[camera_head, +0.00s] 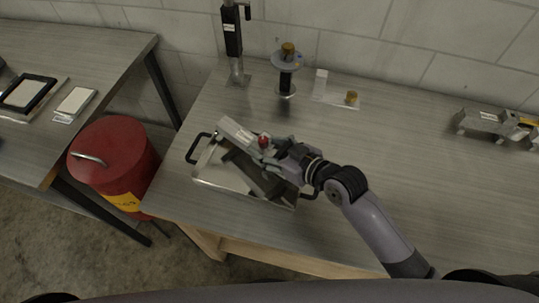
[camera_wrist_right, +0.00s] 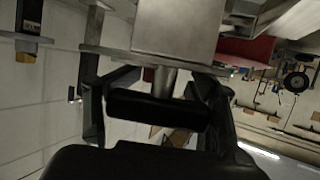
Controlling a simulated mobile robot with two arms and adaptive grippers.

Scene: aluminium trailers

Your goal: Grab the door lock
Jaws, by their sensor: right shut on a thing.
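The door lock appears to be the light grey metal block (camera_head: 237,133) with a red knob (camera_head: 264,141) at one end, above the far edge of the metal tray (camera_head: 225,182). My right gripper (camera_head: 268,151) is shut on it at the red-knob end. In the right wrist view the grey block (camera_wrist_right: 175,28) fills the top centre, with a short metal shaft (camera_wrist_right: 164,80) between the dark fingers of my right gripper (camera_wrist_right: 155,90). I cannot tell whether the block touches the tray. My left gripper is not in view.
The tray has black handles (camera_head: 192,148) and stands on the wooden-topped table (camera_head: 400,160). A black post (camera_head: 233,40), a round brass-topped fixture (camera_head: 287,60) and a small brass piece (camera_head: 351,97) stand behind. A metal bracket (camera_head: 485,122) is right. A red bin (camera_head: 115,160) is left.

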